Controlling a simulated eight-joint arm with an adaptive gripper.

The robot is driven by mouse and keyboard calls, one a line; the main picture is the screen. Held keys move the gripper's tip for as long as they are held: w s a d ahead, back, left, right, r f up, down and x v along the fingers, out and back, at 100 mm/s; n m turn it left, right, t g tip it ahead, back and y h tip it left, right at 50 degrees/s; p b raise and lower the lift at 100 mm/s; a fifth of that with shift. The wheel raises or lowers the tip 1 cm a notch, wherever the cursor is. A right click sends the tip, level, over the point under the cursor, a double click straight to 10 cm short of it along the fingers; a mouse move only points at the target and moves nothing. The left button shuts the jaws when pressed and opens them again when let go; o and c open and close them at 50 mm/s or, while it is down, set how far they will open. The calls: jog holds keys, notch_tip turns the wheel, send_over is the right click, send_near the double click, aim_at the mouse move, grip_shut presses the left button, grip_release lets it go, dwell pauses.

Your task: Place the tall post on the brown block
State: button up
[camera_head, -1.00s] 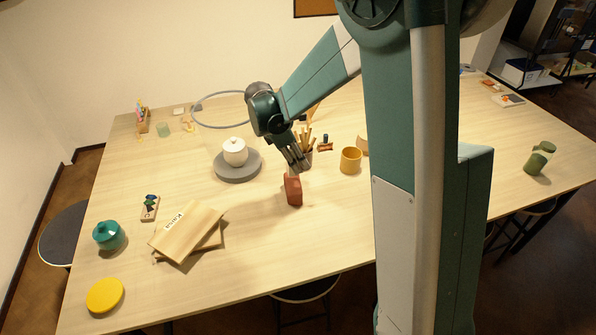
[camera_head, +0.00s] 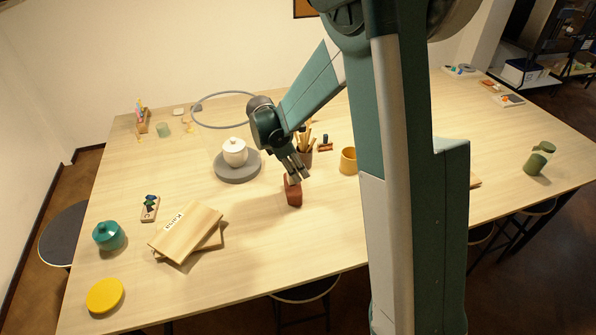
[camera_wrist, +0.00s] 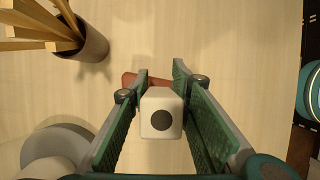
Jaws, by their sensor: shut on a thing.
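The tall post (camera_wrist: 161,113) is a pale square-ended piece with a dark round dot on its end, seen end-on in the wrist view. My gripper (camera_head: 295,177) is shut on it, with one green finger on each side. In the head view only a little of the post shows between the fingertips. The brown block (camera_head: 293,194) is reddish-brown and stands on the table directly below the fingertips. Part of it shows beyond the post in the wrist view (camera_wrist: 131,79); the post and fingers hide the rest. I cannot tell whether post and block touch.
A dark cup of wooden tools (camera_head: 305,157) stands close behind my gripper. A white lidded jar (camera_head: 235,152) sits on a grey turntable (camera_head: 238,179) to the left. A yellow mug (camera_head: 348,160) is to the right. Stacked boards (camera_head: 186,230) lie front left. The table in front is clear.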

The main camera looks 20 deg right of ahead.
jog(key=shift+f, duration=0.15)
jog(key=o, duration=1)
jog(key=v, duration=1.2)
dwell(0.3)
